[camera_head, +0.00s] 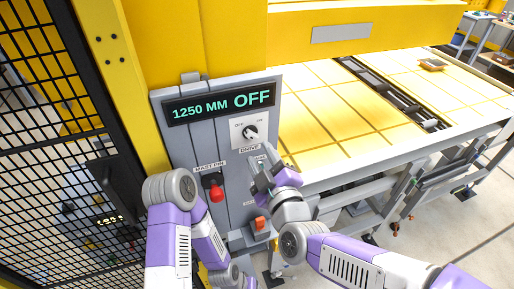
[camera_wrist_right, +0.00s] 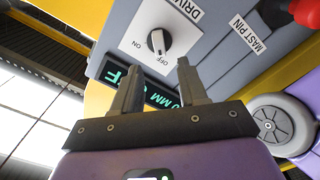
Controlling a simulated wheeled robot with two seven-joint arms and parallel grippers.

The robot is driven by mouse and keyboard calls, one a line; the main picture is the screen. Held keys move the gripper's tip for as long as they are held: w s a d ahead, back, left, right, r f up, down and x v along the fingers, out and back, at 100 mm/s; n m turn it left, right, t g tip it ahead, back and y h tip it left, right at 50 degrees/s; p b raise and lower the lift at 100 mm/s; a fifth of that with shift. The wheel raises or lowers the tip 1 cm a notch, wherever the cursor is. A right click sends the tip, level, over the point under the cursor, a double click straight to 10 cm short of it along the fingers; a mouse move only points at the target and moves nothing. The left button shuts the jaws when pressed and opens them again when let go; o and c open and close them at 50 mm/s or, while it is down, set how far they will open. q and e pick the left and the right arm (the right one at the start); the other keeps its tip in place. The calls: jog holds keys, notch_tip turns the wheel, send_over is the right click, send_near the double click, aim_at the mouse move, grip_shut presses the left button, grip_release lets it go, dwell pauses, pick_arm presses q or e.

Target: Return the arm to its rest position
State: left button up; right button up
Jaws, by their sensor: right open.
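My right gripper (camera_head: 262,168) is in front of the grey control panel (camera_head: 181,141), just below the drive knob (camera_head: 250,132). In the right wrist view its two fingers (camera_wrist_right: 158,75) are apart with nothing between them. The black drive knob (camera_wrist_right: 158,42) stands beyond the fingertips, on a white plate marked ON and OFF, with a visible gap. The panel display (camera_head: 220,103) reads 1250 MM OFF. My left arm bends in at the lower left of the head view; its gripper does not show.
A red mast pin handle (camera_head: 216,194) and an orange part (camera_head: 260,224) are on the panel close to my arms. A black mesh fence (camera_head: 45,130) stands at left. The yellow-topped table (camera_head: 330,110) and its rail edge lie right of the panel.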

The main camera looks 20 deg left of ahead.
jog(key=shift+s+d, duration=0.3)
jog(key=shift+s, duration=0.15)
jog(key=w+d+f+m+g+h+b, duration=0.1)
jog(key=d+f+m+g+h, duration=0.2)
jog(key=f, duration=0.9)
jog(key=w+d+f+m+g+h+b, duration=0.1)
jog(key=d+f+m+g, duration=0.3)
jog(key=f, duration=0.8)
jog(key=w+d+f+m+h+b, duration=0.15)
jog(key=d+f, duration=0.35)
jog(key=f, duration=0.6)
jog(key=s+d+f+m+g+b, duration=0.1)
jog(key=s+d+f+m+g, duration=0.2)
jog(key=s+f, duration=0.6)
jog(key=s+d+f+m+g+b, duration=0.1)
jog(key=s+d+f+m+g, duration=0.3)
jog(key=f, duration=0.9)
jog(key=s+m, duration=0.3)
jog(key=s, duration=0.2)
jog(key=shift+d+b, duration=0.15)
jog(key=shift+b, duration=0.2)
